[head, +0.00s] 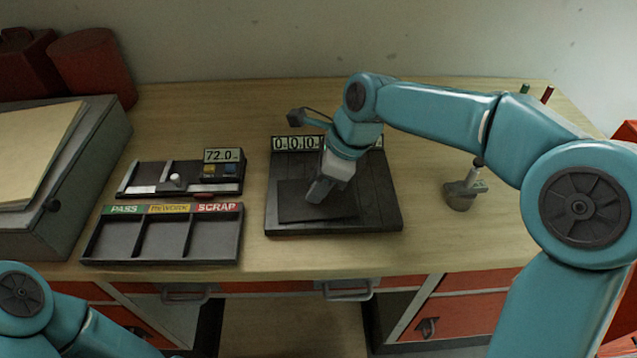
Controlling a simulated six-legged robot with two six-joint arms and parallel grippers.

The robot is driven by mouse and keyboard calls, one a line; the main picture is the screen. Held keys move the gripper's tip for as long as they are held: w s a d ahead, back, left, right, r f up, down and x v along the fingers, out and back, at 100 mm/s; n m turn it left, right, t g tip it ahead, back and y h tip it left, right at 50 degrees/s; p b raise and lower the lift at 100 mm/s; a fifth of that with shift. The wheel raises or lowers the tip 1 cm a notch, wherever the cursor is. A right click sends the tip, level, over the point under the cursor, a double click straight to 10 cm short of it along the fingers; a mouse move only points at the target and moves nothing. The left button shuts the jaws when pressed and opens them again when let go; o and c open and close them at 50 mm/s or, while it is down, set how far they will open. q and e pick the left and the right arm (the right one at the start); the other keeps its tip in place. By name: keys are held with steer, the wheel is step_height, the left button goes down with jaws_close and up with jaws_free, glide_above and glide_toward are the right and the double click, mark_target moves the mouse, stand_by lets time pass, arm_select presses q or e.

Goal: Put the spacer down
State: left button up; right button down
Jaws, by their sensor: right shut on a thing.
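My right gripper (318,193) points down over the dark pan of the weighing scale (388,212) in the middle of the bench. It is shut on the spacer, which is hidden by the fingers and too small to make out. The fingertips are low, close to the pan. I cannot tell whether the spacer touches it. The scale's display (296,143) shows zeros, partly covered by my right wrist. My left arm's elbow shows at the bottom left, but its gripper is out of view.
A sorting tray (163,256) marked PASS, REWORK and SCRAP has three empty-looking compartments. Behind it is a gauge (205,187) reading 72.0. A small metal item (460,198) stands right of the scale. A grey box (95,190) fills the left end. Bare bench lies between them.

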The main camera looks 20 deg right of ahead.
steer(key=shift+s+r, duration=0.1)
steer(key=shift+s, duration=0.1)
steer(key=shift+w+f, duration=0.1)
steer(key=shift+f, duration=0.1)
steer(key=c, duration=0.9)
jaws_free()
steer(key=shift+w, duration=0.15)
steer(key=shift+r, duration=0.1)
steer(key=shift+r, duration=0.1)
